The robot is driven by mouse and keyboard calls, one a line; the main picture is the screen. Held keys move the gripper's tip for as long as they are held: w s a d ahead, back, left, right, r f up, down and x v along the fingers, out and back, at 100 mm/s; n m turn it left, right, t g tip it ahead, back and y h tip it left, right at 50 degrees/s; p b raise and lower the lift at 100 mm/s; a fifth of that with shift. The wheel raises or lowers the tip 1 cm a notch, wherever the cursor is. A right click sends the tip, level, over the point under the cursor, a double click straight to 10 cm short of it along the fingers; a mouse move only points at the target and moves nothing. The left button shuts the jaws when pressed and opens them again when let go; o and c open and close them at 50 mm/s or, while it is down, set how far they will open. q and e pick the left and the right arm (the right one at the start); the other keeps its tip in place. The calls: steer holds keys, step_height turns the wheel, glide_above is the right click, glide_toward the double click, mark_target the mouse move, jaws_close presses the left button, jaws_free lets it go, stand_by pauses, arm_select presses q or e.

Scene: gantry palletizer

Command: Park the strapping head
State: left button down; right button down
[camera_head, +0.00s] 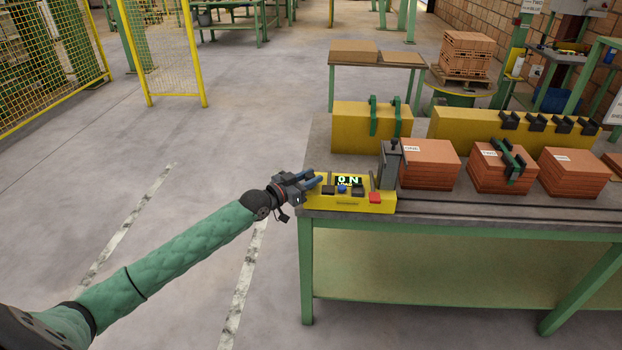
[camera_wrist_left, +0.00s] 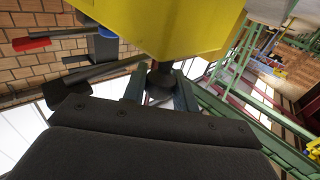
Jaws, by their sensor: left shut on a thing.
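A yellow control box (camera_head: 345,204) sits at the left front corner of the green-legged table. Its display reads "0 N", and it carries a blue button, dark buttons and a red button (camera_head: 375,197). My left gripper (camera_head: 314,181) is at the box's left side. In the left wrist view its fingers are shut on a black knob (camera_wrist_left: 161,82) beside the yellow box (camera_wrist_left: 165,22). A dark grey upright unit (camera_head: 390,166), perhaps the strapping head, stands right behind the box, left of the nearest brick stack. My right gripper is not in view.
Strapped and unstrapped brick stacks (camera_head: 430,165) stand along the table (camera_head: 440,225). Yellow blocks (camera_head: 350,125) with green and black clips stand behind them. A yellow mesh fence (camera_head: 170,50) is at the back left. The floor left of the table is clear.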

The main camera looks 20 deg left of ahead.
arm_select(q)
steer(key=shift+a+f, duration=0.1)
steer(key=shift+a, duration=0.05)
steer(key=c, duration=1.4)
jaws_free()
steer(key=shift+a, duration=0.1)
steer(key=shift+o, duration=1.3)
steer(key=shift+s+a, duration=0.1)
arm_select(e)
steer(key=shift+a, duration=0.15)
arm_select(q)
steer(key=shift+s, duration=0.1)
steer(key=shift+s+a, duration=0.1)
steer(key=shift+s, duration=0.1)
steer(key=b+v, duration=0.2)
steer(key=v, duration=0.5)
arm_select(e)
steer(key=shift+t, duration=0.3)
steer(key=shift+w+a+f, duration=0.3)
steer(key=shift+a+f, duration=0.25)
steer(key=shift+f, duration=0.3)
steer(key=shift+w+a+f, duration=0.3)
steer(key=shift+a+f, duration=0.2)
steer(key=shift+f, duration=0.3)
arm_select(q)
steer(key=shift+s+a, duration=0.1)
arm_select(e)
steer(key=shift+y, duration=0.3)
